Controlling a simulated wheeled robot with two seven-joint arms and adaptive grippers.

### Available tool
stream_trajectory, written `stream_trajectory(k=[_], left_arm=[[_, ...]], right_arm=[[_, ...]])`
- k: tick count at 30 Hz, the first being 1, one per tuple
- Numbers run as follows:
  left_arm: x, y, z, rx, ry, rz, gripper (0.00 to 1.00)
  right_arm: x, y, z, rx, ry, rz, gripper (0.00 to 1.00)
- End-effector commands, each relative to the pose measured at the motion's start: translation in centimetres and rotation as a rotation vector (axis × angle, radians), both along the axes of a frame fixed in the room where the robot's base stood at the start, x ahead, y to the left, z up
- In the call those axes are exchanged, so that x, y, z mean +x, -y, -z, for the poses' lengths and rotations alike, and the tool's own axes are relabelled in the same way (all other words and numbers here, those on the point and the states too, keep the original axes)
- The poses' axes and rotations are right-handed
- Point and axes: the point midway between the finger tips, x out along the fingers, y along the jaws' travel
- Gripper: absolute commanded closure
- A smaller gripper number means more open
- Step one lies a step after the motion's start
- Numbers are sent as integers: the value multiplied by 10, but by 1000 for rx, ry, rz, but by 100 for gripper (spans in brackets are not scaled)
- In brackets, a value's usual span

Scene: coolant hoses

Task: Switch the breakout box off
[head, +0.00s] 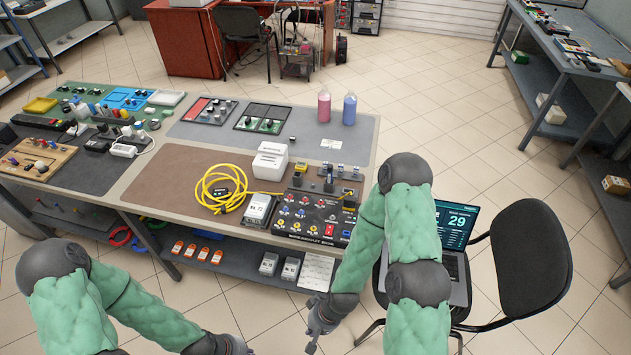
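The breakout box (296,238) is a dark panel with lettering on its front edge, lying at the front right of the workbench. Several red, blue and yellow sockets or knobs sit on its face. A small red part, possibly its switch (330,230), shows near its right front; its position is too small to read. My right gripper (314,338) hangs low in front of the bench, below and apart from the box. Its fingers are too small and dark to tell open from shut. My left gripper (240,349) is at the bottom edge, mostly cut off.
A yellow coiled cable (222,188) and a white-faced meter (258,210) lie left of the box. A white box (270,161) stands behind. A laptop (455,235) rests on a black chair (530,260) to the right. Pink (324,107) and blue (349,109) bottles stand at the back.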

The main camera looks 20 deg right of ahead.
Motion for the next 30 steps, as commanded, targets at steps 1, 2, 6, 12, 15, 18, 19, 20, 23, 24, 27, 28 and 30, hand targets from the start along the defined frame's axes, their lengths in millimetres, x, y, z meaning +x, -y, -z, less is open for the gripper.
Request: stream_trajectory(k=[1, 2, 6, 12, 15, 18, 19, 20, 23, 24, 27, 28, 30], left_arm=[[0, 0, -1, 0, 0, 0, 100], [0, 0, -1, 0, 0, 0, 100], [0, 0, -3, 0, 0, 0, 100], [0, 0, -6, 0, 0, 0, 100], [0, 0, -8, 0, 0, 0, 100], [0, 0, -10, 0, 0, 0, 100], [0, 0, -10, 0, 0, 0, 100], [0, 0, -11, 0, 0, 0, 100], [0, 0, -12, 0, 0, 0, 100], [0, 0, -12, 0, 0, 0, 100], [0, 0, -13, 0, 0, 0, 100], [0, 0, -14, 0, 0, 0, 100], [0, 0, -14, 0, 0, 0, 100]], right_arm=[[9, 1, -3, 1, 15, -23, 100], [15, 1, -5, 2, 26, -45, 100], [56, 5, -24, 1, 91, -205, 100], [122, 23, -70, -50, 188, -503, 100], [152, 38, -100, -98, 225, -647, 100], [180, 56, -134, -159, 253, -786, 100], [187, 63, -145, -181, 258, -825, 100], [194, 69, -157, -202, 262, -863, 100], [214, 90, -195, -274, 267, -977, 100], [221, 98, -210, -302, 266, -1015, 100], [232, 116, -243, -362, 258, -1090, 100], [235, 121, -251, -378, 254, -1108, 100], [238, 130, -267, -406, 245, -1140, 100]])
